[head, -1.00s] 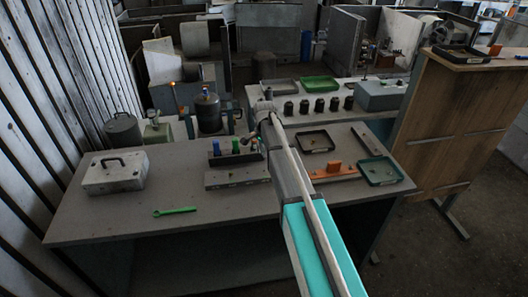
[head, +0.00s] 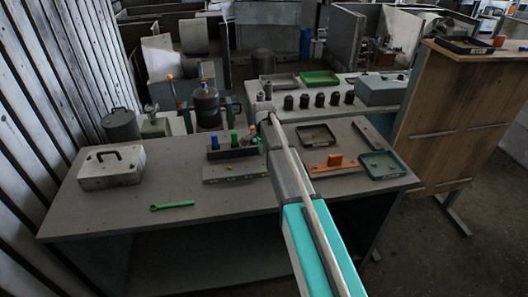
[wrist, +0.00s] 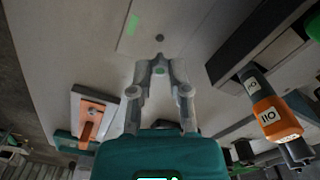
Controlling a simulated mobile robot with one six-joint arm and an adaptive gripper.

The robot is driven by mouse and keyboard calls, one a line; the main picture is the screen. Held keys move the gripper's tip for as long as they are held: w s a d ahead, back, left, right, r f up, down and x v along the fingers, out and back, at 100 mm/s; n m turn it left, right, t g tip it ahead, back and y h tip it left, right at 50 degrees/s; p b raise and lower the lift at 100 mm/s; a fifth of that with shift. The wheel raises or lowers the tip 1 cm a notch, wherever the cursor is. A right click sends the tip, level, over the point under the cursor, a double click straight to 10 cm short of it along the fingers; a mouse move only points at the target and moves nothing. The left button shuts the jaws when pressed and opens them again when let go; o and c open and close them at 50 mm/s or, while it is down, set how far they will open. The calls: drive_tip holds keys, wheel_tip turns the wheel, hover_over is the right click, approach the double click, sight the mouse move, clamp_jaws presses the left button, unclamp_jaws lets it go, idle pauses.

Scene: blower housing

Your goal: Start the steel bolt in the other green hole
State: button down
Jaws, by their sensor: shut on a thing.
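In the wrist view my gripper (wrist: 160,62) has its fingertips drawn together around a small part at the tips, which I take to be the steel bolt (wrist: 160,71); most of it is hidden by the fingers. Just beyond the tips is a pale grey plate (wrist: 185,25) with a dark round hole (wrist: 159,38) and a green mark (wrist: 134,25) up and left of it. I cannot tell whether the bolt touches the plate. In the head view a grey block (head: 222,174) with small marks lies on the bench left of my arm; my fingertips are hidden there.
A rack with blue (head: 214,139) and green (head: 234,138) handles stands behind the block; an orange labelled handle (wrist: 273,116) is close on the right in the wrist view. An orange fixture (head: 336,160) and teal tray (head: 398,171) lie right. A green wrench (head: 172,205) lies at left front.

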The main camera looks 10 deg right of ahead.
sight(263, 165)
drive_tip(key=shift+f+b, duration=1.05)
drive_tip(key=shift+f, duration=0.3)
drive_tip(key=shift+f+b, duration=0.8)
drive_tip(key=shift+b, duration=0.05)
idle(1.5)
drive_tip(key=shift+c, duration=0.2)
unclamp_jaws()
idle(0.4)
drive_tip(key=shift+r, duration=0.15)
drive_tip(key=shift+r+p, duration=3.85)
drive_tip(key=shift+p, duration=0.2)
